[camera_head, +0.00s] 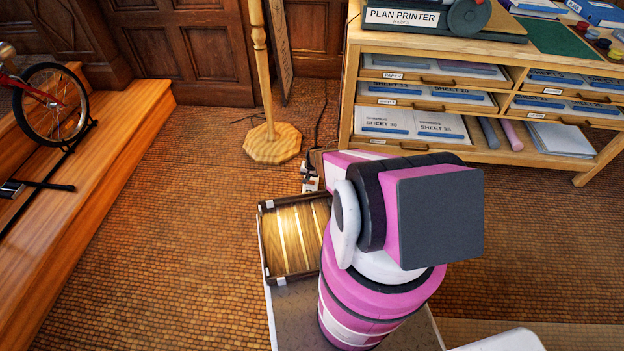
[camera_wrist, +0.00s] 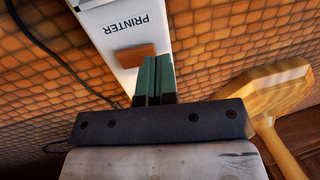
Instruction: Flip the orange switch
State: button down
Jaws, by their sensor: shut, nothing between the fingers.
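The orange switch (camera_wrist: 133,56) sits on a white strip (camera_wrist: 112,22) with a label reading PRINTER, seen in the wrist view. My gripper (camera_wrist: 158,62) is shut and empty, with its dark green fingertips together. The tips appear just right of the switch in the picture and overlap the strip's edge. I cannot tell whether they touch the switch. In the head view a small part of the white strip (camera_head: 310,185) shows on the floor beside my pink arm, and the switch cannot be made out there.
A wooden lamp stand (camera_head: 272,143) rises from the tiled floor; its base shows at the right in the wrist view (camera_wrist: 265,92). A drawer cabinet (camera_head: 540,155) stands at the right. A slatted crate (camera_head: 268,262) sits beside my arm. A dark cable (camera_wrist: 60,60) runs along the floor.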

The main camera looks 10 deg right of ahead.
jog(key=shift+x, duration=0.8)
dwell(0.4)
jog(key=shift+d+r, duration=0.1)
jog(key=shift+d, duration=0.05)
jog(key=shift+w+a+v, duration=0.1)
jog(key=shift+a+v, duration=0.1)
jog(key=shift+v, duration=0.9)
jog(key=shift+w+a+v, duration=0.1)
jog(key=shift+a+v, duration=0.15)
jog(key=shift+v, duration=0.9)
jog(key=shift+w+a+v, duration=0.1)
jog(key=shift+a+v, duration=0.1)
jog(key=shift+v, duration=0.9)
jog(key=shift+s+r, duration=0.1)
jog(key=shift+r, duration=0.05)
jog(key=s+r+n, duration=0.1)
jog(key=s+r, duration=0.6)
jog(key=r, duration=0.7)
jog(key=s+r+n+h, duration=0.1)
jog(key=s+r, duration=0.6)
jog(key=r, duration=0.8)
jog(key=s+r+n+h, duration=0.1)
jog(key=s+r, duration=0.6)
jog(key=r, duration=0.7)
jog(key=shift+r+n+g, duration=0.2)
jog(key=shift+n+g, duration=0.1)
jog(key=shift+g, duration=0.1)
